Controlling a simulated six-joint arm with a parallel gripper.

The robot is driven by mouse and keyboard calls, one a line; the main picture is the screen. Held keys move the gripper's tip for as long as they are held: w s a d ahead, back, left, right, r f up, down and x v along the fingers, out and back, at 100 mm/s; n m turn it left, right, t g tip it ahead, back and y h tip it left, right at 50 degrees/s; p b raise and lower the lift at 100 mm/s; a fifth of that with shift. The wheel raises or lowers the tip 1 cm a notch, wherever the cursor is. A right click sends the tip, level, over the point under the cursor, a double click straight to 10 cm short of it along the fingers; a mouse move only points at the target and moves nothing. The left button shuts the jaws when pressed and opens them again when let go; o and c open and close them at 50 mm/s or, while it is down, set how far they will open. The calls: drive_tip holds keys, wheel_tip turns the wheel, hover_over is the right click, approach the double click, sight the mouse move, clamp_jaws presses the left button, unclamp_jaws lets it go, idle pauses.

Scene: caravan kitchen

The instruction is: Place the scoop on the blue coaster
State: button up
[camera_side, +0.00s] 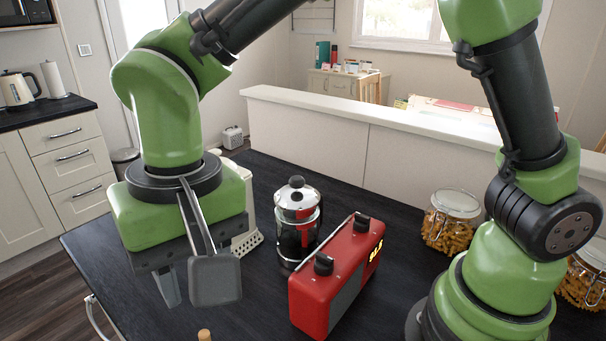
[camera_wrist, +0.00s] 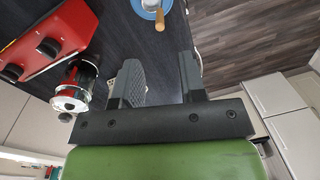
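The blue coaster (camera_wrist: 138,10) is cut off by the top edge of the wrist view. A pale round part of the scoop appears to lie over it, and the scoop's wooden handle (camera_wrist: 160,20) points down toward my gripper. In the side view only the tip of the wooden handle (camera_side: 204,335) shows at the bottom edge; the coaster is out of frame. My gripper (camera_wrist: 160,60) is open, with dark table between its fingers and nothing held. It also hangs above the table in the side view (camera_side: 190,298), apart from the scoop, with one finger largely hidden.
A red radio (camera_side: 335,275) and a French press (camera_side: 297,220) stand right of my gripper in the side view. A white perforated container (camera_side: 247,241) is behind it. Pasta jars (camera_side: 450,222) stand farther right. The dark table's left edge is near my gripper.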

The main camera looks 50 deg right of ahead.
drive_tip(key=s+d+r+m+t, duration=0.1)
drive_tip(key=s+d+r+t, duration=0.2)
drive_tip(key=d, duration=0.7)
drive_tip(key=s+d+r+t+y, duration=0.1)
drive_tip(key=s+d+r+t, duration=0.3)
drive_tip(key=s+d+r, duration=0.3)
drive_tip(key=d, duration=0.2)
drive_tip(key=shift+s+d+r+m, duration=0.15)
drive_tip(key=shift+d+r+m, duration=0.1)
drive_tip(key=shift+d+m, duration=0.15)
idle(0.9)
